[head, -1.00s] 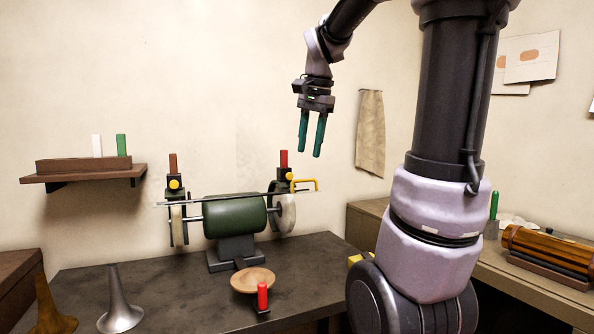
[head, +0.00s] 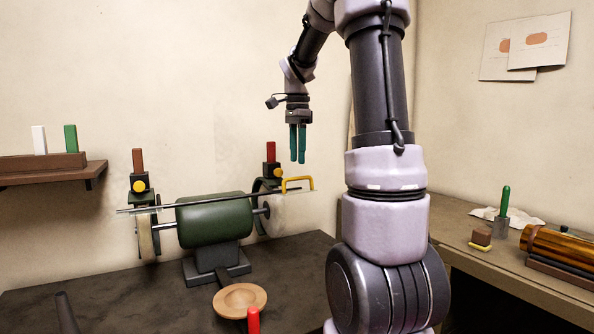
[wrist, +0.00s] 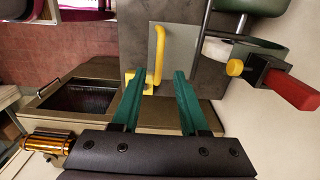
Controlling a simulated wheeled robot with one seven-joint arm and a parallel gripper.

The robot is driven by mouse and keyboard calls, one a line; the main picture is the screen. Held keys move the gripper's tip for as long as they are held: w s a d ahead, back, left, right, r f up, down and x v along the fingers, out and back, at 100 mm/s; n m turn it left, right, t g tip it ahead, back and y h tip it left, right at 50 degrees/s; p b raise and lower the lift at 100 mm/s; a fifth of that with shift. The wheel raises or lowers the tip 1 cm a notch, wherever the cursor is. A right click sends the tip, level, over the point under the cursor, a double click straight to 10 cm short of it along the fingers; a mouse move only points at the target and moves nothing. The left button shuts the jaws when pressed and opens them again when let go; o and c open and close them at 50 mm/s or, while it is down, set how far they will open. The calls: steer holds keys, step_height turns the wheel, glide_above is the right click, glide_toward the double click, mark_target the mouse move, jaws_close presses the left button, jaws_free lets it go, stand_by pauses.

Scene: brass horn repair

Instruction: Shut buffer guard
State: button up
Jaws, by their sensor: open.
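The buffer (head: 214,222) has a green motor body with a pale wheel at each end and stands on the dark bench. At its right wheel is a guard with a flat clear shield (wrist: 172,45), out roughly level in the head view, carrying a yellow handle (head: 298,179). The handle also shows in the wrist view (wrist: 158,50), beyond and between my fingertips. My gripper (head: 297,161) is open and empty, teal fingers pointing down, a little above the handle in the head view. I cannot tell its exact distance. It also shows in the wrist view (wrist: 160,74).
A red grip (head: 271,152) and yellow knob (head: 277,173) stand behind the right wheel. A brown grip (head: 138,160) stands over the left wheel. A wooden dish (head: 240,299) and red-handled tool (head: 253,320) are in front. A side bench (head: 465,245) lies right.

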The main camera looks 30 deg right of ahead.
steer(key=shift+f, duration=2.4)
jaws_close()
